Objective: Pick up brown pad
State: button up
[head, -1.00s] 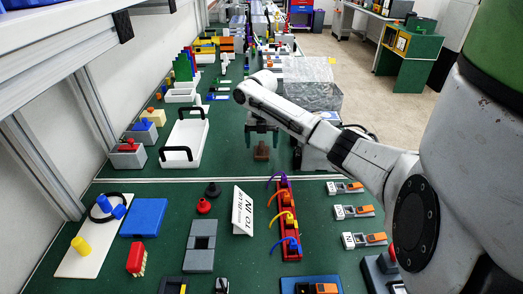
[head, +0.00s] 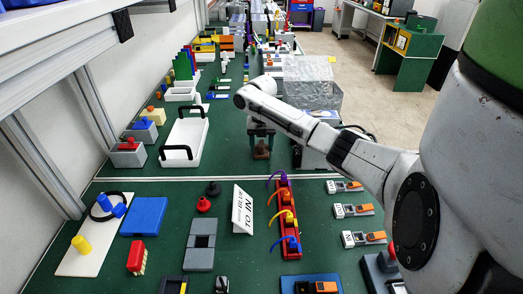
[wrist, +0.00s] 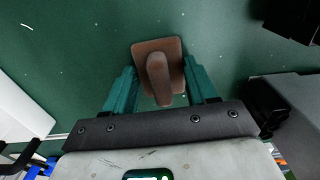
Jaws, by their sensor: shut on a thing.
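The brown pad (head: 261,153) is a flat brown plate with an upright handle. It is at the far side of the pale line across the green table in the head view. In the wrist view the brown pad (wrist: 172,49) shows from above, with its handle pointing toward the camera. My gripper (head: 261,141) is above the pad, fingers pointing down. In the wrist view the green fingers of my gripper (wrist: 162,92) stand on both sides of the handle, shut on it. I cannot tell whether the plate touches the table.
A white tray (head: 205,145) with black handles stands to the left of my gripper. A grey box (head: 318,151) is close on the right. A red strip (head: 285,225) with coloured cables lies nearer, beside a white sign (head: 243,210).

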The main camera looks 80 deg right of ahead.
jog(key=shift+c, duration=0.5)
jog(key=shift+r, duration=0.55)
notch_tip(320, 180, up, 27)
jog(key=p, duration=0.1)
